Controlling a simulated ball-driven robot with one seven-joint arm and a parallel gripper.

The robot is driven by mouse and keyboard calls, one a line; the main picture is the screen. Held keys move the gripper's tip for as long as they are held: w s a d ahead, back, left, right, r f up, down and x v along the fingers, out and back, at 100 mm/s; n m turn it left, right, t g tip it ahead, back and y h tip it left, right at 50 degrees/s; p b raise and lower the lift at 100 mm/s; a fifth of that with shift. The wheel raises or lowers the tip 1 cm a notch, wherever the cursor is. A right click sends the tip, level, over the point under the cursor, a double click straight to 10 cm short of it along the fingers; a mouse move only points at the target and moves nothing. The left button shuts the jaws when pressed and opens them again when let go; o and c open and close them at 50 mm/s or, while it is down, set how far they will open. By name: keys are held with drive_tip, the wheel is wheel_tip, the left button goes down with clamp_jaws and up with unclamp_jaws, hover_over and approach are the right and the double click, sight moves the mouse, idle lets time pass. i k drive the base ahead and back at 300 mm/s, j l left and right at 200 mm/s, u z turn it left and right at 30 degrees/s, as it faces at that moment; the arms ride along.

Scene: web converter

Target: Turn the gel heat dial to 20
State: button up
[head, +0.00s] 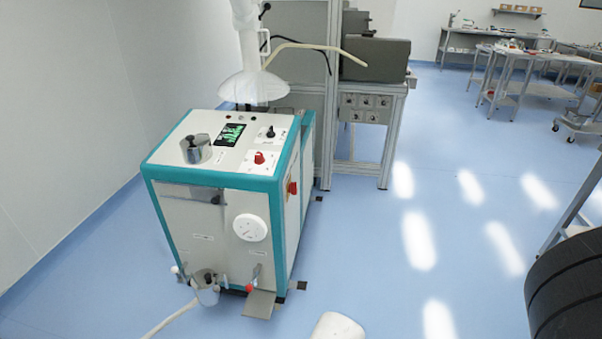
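A white and teal machine (170,222) stands on the blue floor, left of centre in the head view. Its top carries a black knob (270,132) on a white plate and a red knob (259,158) on another plate. A large round white dial (250,228) is on its front panel. The labels and scale marks are too small to read, so I cannot tell which one is the gel heat dial or where it points. My gripper is not in view.
A lit display (231,135) and a metal cap (195,149) are also on top. A red switch (292,187) is on the right side. A pot (206,288) and pedal (260,304) are low in front. Open floor (370,250) lies to the right.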

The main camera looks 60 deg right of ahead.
sight(258, 159)
drive_tip(key=z, duration=1.25)
